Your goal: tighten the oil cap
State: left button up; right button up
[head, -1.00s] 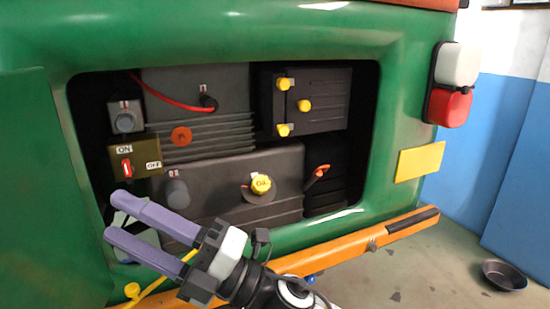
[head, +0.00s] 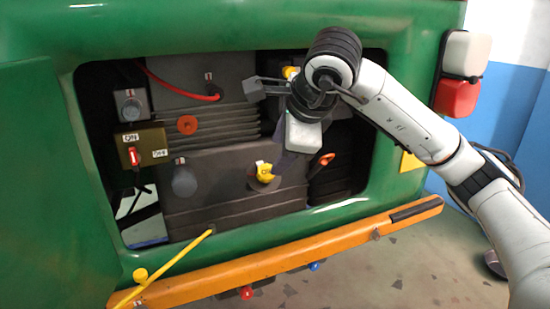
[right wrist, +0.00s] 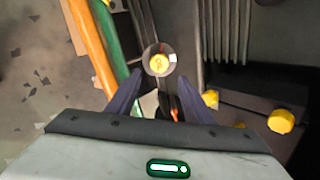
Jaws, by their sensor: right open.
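The yellow oil cap (head: 264,172) sits on the grey engine block (head: 215,208) in the open bay. It also shows in the right wrist view (right wrist: 158,62), just beyond and between the fingertips. My right gripper (head: 280,155) reaches in from the right, beside the upper right of the cap; its dark fingers partly cover that side in the head view. In the right wrist view the right gripper (right wrist: 158,88) is open, one finger on either side. I cannot tell whether a finger touches the cap. My left gripper is not in view.
An ON/OFF switch box (head: 141,146) with a red lever is at the bay's left. An orange handle (head: 324,159) is right of the cap. My arm hides much of the black box with yellow knobs. An orange bumper (head: 290,257) and yellow rod (head: 180,262) are below.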

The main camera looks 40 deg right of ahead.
aim_at(267, 172)
jog(key=b+x, duration=0.4)
jog(key=x, duration=0.5)
jog(key=shift+a+f, duration=0.1)
jog(key=shift+f, duration=0.15)
jog(key=n+p, duration=0.1)
jog(key=n, duration=0.1)
jog(key=n+p, duration=0.1)
jog(key=shift+w+r+n, duration=0.2)
jog(key=shift+n, duration=0.2)
jog(key=shift+n+p, duration=0.65)
jog(key=shift+n, duration=0.25)
jog(key=shift+n+p, duration=0.3)
jog(key=shift+n, duration=0.5)
jog(key=n+p, duration=0.1)
jog(key=n, duration=0.2)
jog(key=n+p, duration=0.1)
jog(key=n, duration=0.2)
jog(key=shift+f, duration=0.1)
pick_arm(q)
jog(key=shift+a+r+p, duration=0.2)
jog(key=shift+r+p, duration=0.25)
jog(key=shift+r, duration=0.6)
pick_arm(e)
jog(key=shift+f+n, duration=0.15)
jog(key=shift+n, duration=1.25)
jog(key=shift+c, duration=0.4)
